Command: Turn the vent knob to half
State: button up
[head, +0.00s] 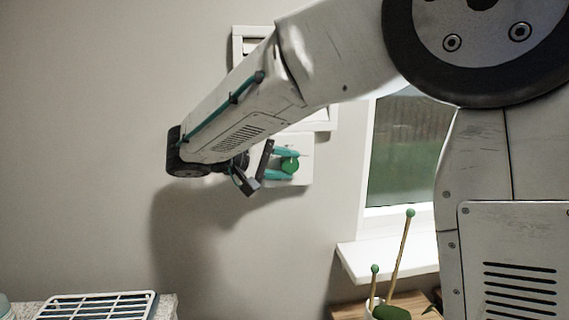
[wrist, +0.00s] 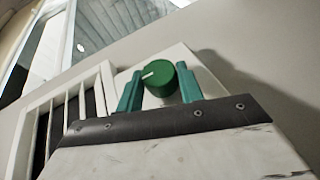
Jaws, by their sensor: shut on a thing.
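The vent knob is a green round knob (head: 290,165) on a pale plate (head: 304,178) on the wall, below the white vent. In the wrist view the knob (wrist: 160,82) sits between my two teal fingers, with a short white mark on its face pointing left and slightly down. My gripper (head: 284,163) reaches it from the left in the head view, one finger above and one below. In the wrist view my gripper (wrist: 159,88) is shut on the knob. The mark cannot be made out in the head view.
The white louvred vent (head: 239,46) is partly hidden behind my arm. A window (head: 405,150) with a white sill (head: 385,262) is to the right. Below are a potted plant with green-tipped stakes (head: 402,245) and a white rack (head: 97,306) at lower left. The left wall is bare.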

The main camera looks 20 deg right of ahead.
jog(key=shift+h, duration=0.5)
jog(key=o, duration=1)
jog(key=v, duration=0.7)
jog(key=shift+s+a, duration=0.15)
jog(key=shift+a, duration=0.2)
jog(key=shift+n, duration=0.3)
